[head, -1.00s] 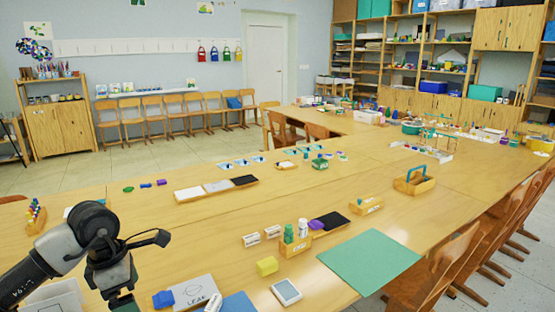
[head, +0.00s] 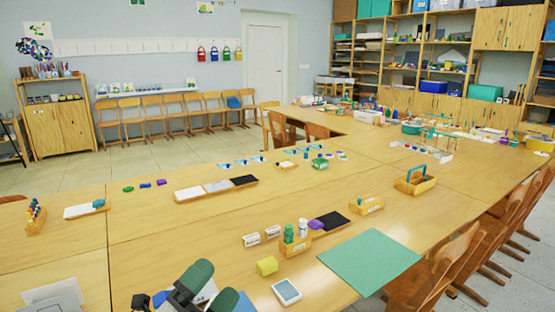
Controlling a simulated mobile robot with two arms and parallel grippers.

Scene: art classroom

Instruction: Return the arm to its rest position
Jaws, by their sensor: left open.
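My left gripper (head: 213,284) shows at the bottom edge of the head view, left of centre. Its two dark fingers with green pads are spread apart, with nothing visible between them. It is in front of the near part of the wooden table (head: 200,238) and partly covers a white card there. A blue block (head: 160,298) shows just left of it. The rest of the left arm is out of the picture. My right gripper is not in view.
A yellow block (head: 267,266), a white-framed tablet-like item (head: 287,291) and a green mat (head: 370,262) lie right of the gripper. A wooden holder with bottles (head: 295,246) stands beyond.

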